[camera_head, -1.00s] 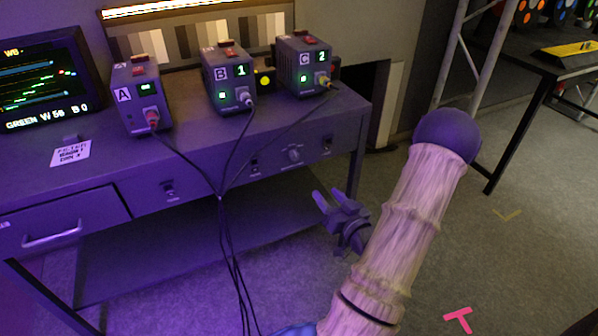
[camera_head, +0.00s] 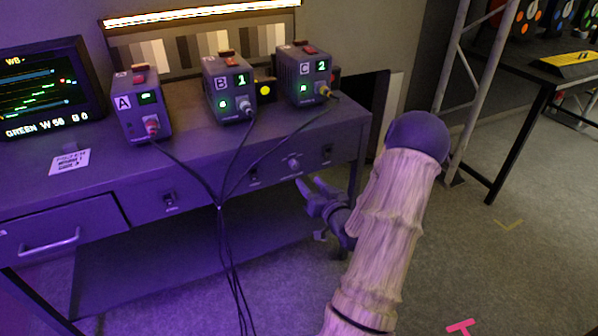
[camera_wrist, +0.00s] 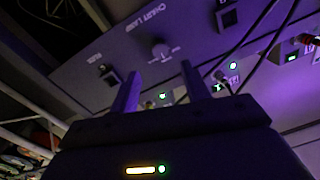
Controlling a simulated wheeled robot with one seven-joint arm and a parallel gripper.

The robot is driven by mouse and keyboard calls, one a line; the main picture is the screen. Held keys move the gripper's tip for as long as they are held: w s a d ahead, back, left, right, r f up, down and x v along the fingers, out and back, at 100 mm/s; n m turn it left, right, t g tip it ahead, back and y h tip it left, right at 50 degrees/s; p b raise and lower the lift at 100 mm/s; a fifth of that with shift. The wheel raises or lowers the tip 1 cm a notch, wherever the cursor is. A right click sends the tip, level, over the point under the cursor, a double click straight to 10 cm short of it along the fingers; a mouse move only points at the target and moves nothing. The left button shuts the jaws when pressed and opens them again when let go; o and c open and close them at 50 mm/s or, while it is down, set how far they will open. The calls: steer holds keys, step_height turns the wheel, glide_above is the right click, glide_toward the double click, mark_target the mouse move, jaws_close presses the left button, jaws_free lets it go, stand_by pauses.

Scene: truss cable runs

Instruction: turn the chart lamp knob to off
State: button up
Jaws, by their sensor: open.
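The chart lamp knob (camera_head: 293,163) is a small, pale round knob on the front panel of the desk (camera_head: 60,196), right of centre. In the wrist view the knob (camera_wrist: 160,50) sits under upside-down "CHART LAMP" lettering, with small marks beside it too blurred to read. My gripper (camera_head: 308,181) is open and empty, in front of the panel, a little below and right of the knob. In the wrist view my gripper's (camera_wrist: 160,72) two fingers point toward the knob, which appears beyond and between their tips. A gap to the knob seems to remain.
Switches (camera_head: 254,174) and (camera_head: 327,152) flank the knob on the panel. Black cables (camera_head: 222,235) hang from boxes A (camera_head: 142,105), B (camera_head: 230,88) and C (camera_head: 303,77), passing left of the knob. A metal truss (camera_head: 463,75) stands right of my arm.

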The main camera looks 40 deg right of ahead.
mark_target(296, 167)
steer(key=w, duration=0.2)
steer(key=w+d, duration=0.1)
steer(key=w, duration=0.2)
steer(key=w+b, duration=0.1)
steer(key=w, duration=0.1)
steer(key=shift+w+d, duration=0.25)
steer(key=shift+w, duration=0.15)
steer(key=shift+c, duration=0.5)
steer(key=c, duration=0.9)
steer(key=shift+n, duration=0.4)
steer(key=n+b, duration=0.3)
steer(key=n, duration=0.1)
steer(key=shift+f, duration=0.15)
steer(key=n+b, duration=0.4)
steer(key=n, duration=0.1)
